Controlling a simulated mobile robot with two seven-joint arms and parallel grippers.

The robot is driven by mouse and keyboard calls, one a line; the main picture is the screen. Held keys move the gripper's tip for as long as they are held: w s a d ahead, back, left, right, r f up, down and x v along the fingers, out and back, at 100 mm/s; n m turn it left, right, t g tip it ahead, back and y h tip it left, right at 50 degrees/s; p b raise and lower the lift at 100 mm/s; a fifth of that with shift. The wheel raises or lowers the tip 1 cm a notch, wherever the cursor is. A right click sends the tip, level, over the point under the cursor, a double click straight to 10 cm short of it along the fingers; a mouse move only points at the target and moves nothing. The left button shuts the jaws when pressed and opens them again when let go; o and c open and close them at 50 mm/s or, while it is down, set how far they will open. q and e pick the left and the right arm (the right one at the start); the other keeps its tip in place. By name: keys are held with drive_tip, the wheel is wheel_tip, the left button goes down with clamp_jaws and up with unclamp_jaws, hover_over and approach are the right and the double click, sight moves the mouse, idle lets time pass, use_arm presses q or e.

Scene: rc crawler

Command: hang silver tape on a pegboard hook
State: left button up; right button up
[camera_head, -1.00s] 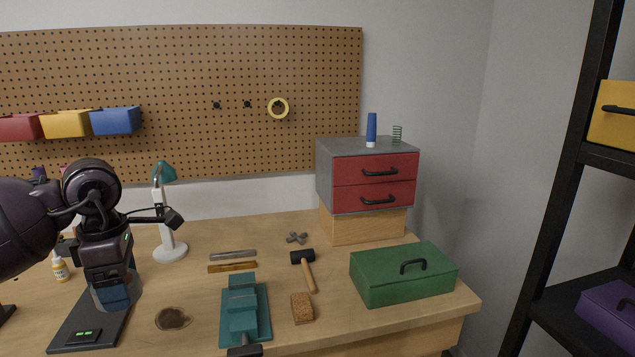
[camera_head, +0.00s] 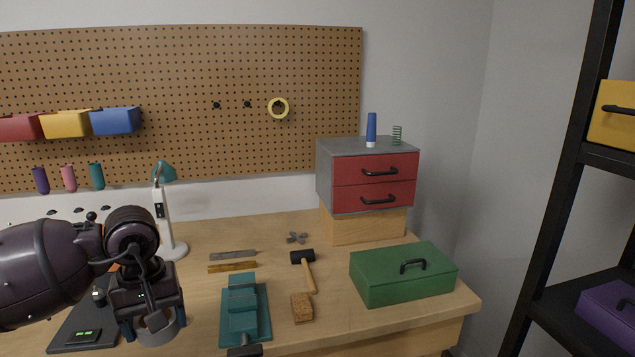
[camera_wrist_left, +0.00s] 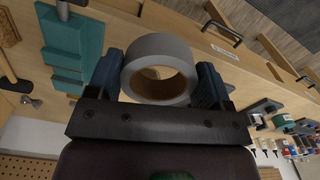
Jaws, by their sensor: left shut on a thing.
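The silver tape (camera_head: 159,331) is a grey ring held between the blue fingers of my left gripper (camera_head: 155,322), above the front left of the bench. In the left wrist view the tape (camera_wrist_left: 160,50) sits between both fingers of the gripper (camera_wrist_left: 159,74), its brown inner core showing. The pegboard (camera_head: 190,70) is on the back wall. It has two bare dark hooks, a left one (camera_head: 216,105) and a middle one (camera_head: 248,104). A yellow tape ring (camera_head: 278,108) hangs to their right. My right gripper is not in view.
A teal vise (camera_head: 242,312), a hammer (camera_head: 307,270) and a sanding block (camera_head: 302,307) lie on the bench. A white lamp (camera_head: 163,215) stands behind the gripper. A green toolbox (camera_head: 402,273) and a red drawer unit (camera_head: 373,170) are at the right.

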use_arm(q)
drive_tip(key=s+d+f+m, duration=0.4)
drive_tip(key=d+f+m, duration=0.1)
drive_tip(key=f, duration=0.2)
drive_tip(key=shift+d, duration=0.35)
